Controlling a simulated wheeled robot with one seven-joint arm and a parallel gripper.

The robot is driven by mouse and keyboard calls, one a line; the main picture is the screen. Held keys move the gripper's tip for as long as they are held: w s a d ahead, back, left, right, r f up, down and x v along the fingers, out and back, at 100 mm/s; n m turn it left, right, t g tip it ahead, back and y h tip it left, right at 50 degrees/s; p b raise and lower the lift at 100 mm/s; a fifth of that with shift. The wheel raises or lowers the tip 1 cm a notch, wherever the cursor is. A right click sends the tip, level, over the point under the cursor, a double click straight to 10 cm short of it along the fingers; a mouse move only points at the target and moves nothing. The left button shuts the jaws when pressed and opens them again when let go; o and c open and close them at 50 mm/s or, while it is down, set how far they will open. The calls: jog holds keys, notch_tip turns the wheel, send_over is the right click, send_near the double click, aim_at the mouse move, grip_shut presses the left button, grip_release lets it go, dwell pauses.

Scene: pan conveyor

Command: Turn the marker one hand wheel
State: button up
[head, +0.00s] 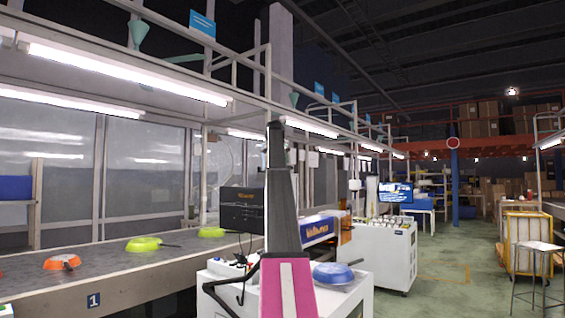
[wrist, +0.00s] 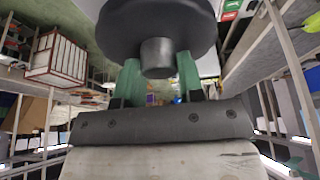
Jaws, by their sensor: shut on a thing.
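In the wrist view a dark round disc with a short grey stub, which looks like the hand wheel (wrist: 155,22), fills the top middle. My gripper (wrist: 158,62) has its two green fingers on either side of the grey stub and is shut on it. The disc's upper edge is cut off by the frame. In the head view the blue marker with a white number one (head: 94,300) is on the conveyor's side at lower left. I cannot make out the wheel or my gripper in the head view.
The conveyor (head: 150,272) runs along the left with an orange pan (head: 62,262) and green pans (head: 144,244) on it. A blue pan (head: 334,273) lies on a white bench at the middle. A stool (head: 538,262) and a caged cart (head: 526,238) stand right. Green floor between is clear.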

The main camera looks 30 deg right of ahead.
jog(key=o, duration=0.9)
jog(key=shift+r, duration=0.1)
jog(key=v, duration=1)
jog(key=shift+a+r, duration=0.1)
jog(key=shift+r, duration=0.2)
